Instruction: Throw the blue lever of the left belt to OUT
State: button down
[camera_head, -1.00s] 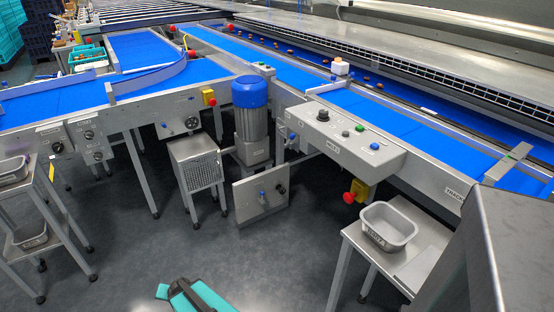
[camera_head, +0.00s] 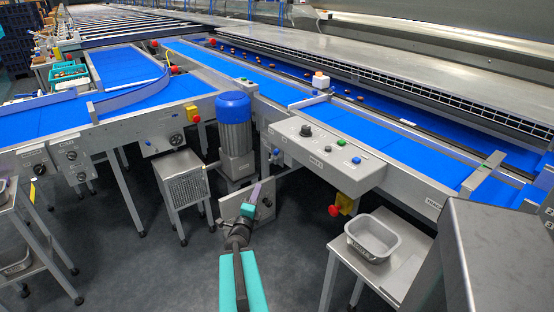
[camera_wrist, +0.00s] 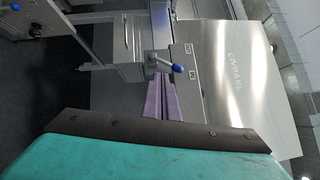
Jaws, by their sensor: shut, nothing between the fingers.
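A blue-tipped lever (camera_wrist: 178,68) stands out from a grey metal housing in the wrist view, just right of my fingertips. The left blue belt (camera_head: 50,118) runs at the left.
A blue motor (camera_head: 234,108) stands just behind the plate. A mesh-sided box stand (camera_head: 187,180) is to its left. A control console (camera_head: 325,152) with buttons and a red emergency stop (camera_head: 334,210) is to the right. A metal tray (camera_head: 374,240) sits on a side table.

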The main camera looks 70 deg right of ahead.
aim_at(275, 154)
jog(key=s+d+r+m+g+h, duration=0.1)
jog(key=s+r+m+g, duration=0.2)
jog(key=s, duration=0.2)
jog(key=shift+s+d+r, duration=0.2)
jog(key=shift+s+d, duration=0.1)
jog(key=shift+d, duration=0.05)
jog(key=shift+d+f, duration=0.1)
jog(key=shift+d+b, duration=0.4)
jog(key=shift+b, duration=0.85)
jog(key=d+b, duration=0.1)
jog(key=b, duration=0.2)
jog(key=shift+d, duration=0.2)
jog(key=w+d+r, duration=0.2)
jog(key=d+r, duration=0.1)
jog(key=d, duration=0.7)
jog(key=shift+w+r, duration=0.2)
jog(key=shift+w, duration=0.2)
jog(key=shift+s+d+r+p, duration=0.15)
jog(key=shift+s+p, duration=0.05)
jog(key=shift+p, duration=0.4)
